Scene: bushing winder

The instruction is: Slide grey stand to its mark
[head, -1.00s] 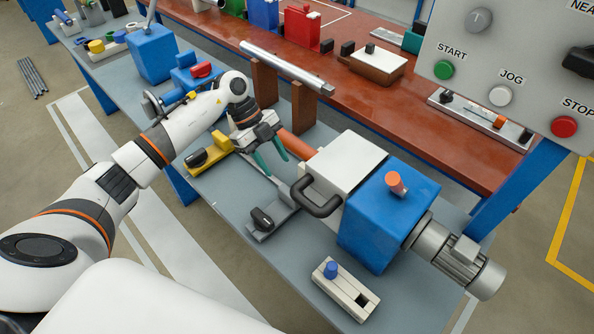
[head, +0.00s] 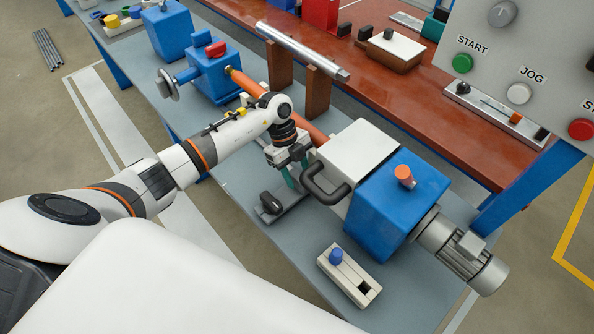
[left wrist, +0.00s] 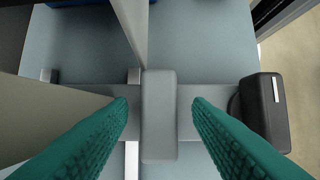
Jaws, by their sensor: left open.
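The grey stand (head: 288,212) lies on the grey bench, a flat bar with a black knob (head: 271,202) at its near end. In the left wrist view its upright grey block (left wrist: 158,130) stands between the green fingers, with the black knob (left wrist: 264,110) to the right. My left gripper (head: 291,176) is open and low over the stand, one finger on each side of the block, with gaps visible. The stand's far end is hidden under the gripper and the orange bar. I cannot make out the mark for certain. My right gripper is not in view.
A blue machine box (head: 392,218) with a white top and black handle (head: 326,187) stands close right of the gripper. The orange bar (head: 305,127) runs just behind it. A cream block with a blue knob (head: 349,276) sits nearer. A control panel (head: 520,50) is upper right.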

